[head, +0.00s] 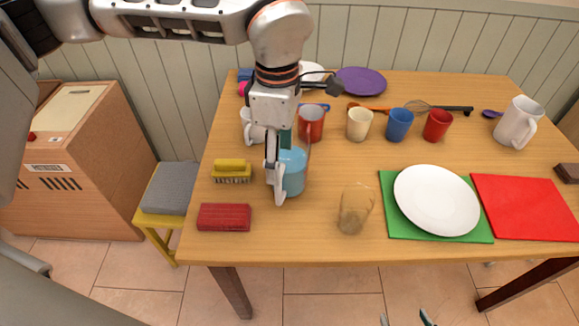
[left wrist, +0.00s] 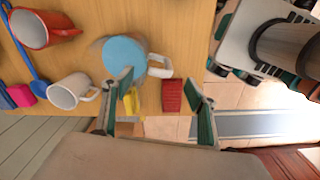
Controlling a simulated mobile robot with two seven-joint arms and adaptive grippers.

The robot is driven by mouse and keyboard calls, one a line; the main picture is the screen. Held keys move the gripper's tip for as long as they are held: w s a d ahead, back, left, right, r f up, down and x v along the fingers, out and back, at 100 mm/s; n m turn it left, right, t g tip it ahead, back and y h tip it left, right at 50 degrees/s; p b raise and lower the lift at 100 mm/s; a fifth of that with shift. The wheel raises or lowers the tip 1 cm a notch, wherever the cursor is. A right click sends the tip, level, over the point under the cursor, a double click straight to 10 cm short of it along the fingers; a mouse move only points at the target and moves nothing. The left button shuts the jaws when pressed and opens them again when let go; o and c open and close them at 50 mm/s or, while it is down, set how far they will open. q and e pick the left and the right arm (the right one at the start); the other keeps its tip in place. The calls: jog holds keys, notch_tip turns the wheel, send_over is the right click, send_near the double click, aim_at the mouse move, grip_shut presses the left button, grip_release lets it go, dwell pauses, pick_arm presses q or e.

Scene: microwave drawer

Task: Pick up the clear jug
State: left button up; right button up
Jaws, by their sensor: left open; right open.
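A clear jug with blue inside (head: 293,176) stands upright on the table, left of centre. It also shows in the left wrist view (left wrist: 122,52), its pale handle towards my fingers. My left gripper (head: 280,168) is open at this jug's left side. In the left wrist view, the handle lies just beyond the gap between my left fingertips (left wrist: 160,84); contact cannot be told. A second see-through jug or mug (head: 354,210), brownish against the wood, stands apart to the right. Only the tips of my right gripper (head: 405,319) show at the bottom edge, open and empty.
A yellow brush (head: 231,173) and a red block (head: 224,217) lie left of the blue-filled jug. Several mugs and cups stand behind it, including a red mug (head: 311,124). A white plate (head: 437,200) rests on a green board (head: 400,226) at right.

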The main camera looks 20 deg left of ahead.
aim_at(286, 170)
pick_arm(q)
jog(key=shift+w+f, duration=0.1)
jog(key=shift+f, duration=1.1)
notch_tip(286, 170, down, 5)
jog(key=shift+r+b, duration=0.1)
jog(key=shift+b, duration=0.3)
jog(key=shift+r, duration=0.15)
grip_shut()
